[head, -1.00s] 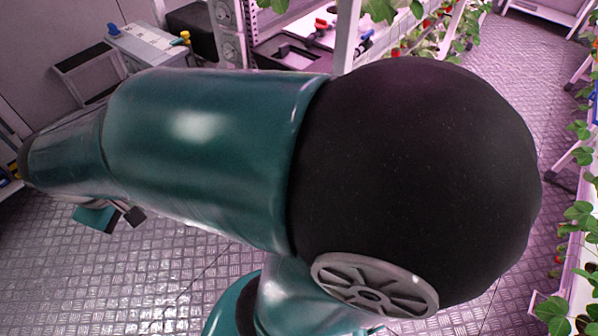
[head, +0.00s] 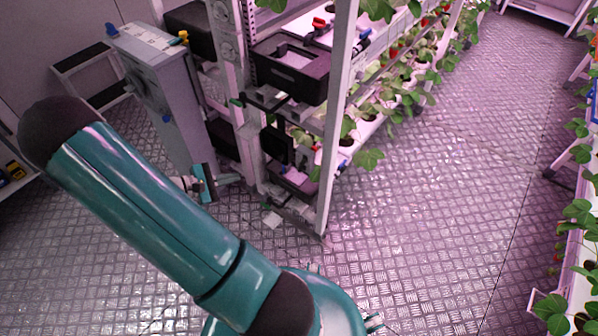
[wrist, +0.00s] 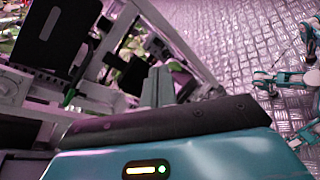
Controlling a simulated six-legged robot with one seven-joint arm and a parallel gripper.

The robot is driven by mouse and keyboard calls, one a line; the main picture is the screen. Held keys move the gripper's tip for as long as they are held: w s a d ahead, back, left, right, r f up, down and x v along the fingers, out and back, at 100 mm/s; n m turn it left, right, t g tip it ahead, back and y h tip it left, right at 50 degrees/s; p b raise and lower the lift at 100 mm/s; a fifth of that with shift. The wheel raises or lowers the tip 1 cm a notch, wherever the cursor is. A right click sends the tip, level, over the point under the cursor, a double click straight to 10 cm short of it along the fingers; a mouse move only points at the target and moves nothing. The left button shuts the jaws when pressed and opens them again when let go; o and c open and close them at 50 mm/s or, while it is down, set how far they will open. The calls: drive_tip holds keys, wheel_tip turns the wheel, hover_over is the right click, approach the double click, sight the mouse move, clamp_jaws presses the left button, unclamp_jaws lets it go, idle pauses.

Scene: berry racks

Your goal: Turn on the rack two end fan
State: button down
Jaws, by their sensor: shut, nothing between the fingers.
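The rack end (head: 328,130) stands near the middle of the head view, with a white post and several dark fittings. A dark boxy unit (head: 274,146) sits low on this end; I cannot tell whether it is the fan. I cannot make out a fan or its switch clearly. My gripper (head: 228,180) is beside the rack end, to its left, apart from the post. In the wrist view my gripper's fingers (wrist: 157,87) are together and empty, in front of the rack frame. A black panel (wrist: 52,38) and a small green part (wrist: 70,96) show beyond them.
A grey cabinet (head: 165,85) stands left of the rack, close to my gripper. A black bin (head: 290,70) sits on the rack's upper part. Plants (head: 368,158) line the rack's right side. The metal aisle floor (head: 430,210) is clear, with another planted rack at far right.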

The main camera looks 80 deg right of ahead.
drive_tip(key=s+d+f+n+h, duration=0.45)
drive_tip(key=s+d+f, duration=0.2)
drive_tip(key=f, duration=0.25)
drive_tip(key=n+t+h, duration=0.2)
drive_tip(key=n+h, duration=0.1)
drive_tip(key=n, duration=0.3)
approach(306, 164)
drive_tip(key=v, duration=0.4)
drive_tip(key=shift+s+d+f, duration=0.1)
drive_tip(key=shift+s+f, duration=0.1)
drive_tip(key=x, duration=1)
drive_tip(key=shift+w+r, duration=0.1)
drive_tip(key=shift+w+r, duration=0.1)
drive_tip(key=shift+w, duration=0.05)
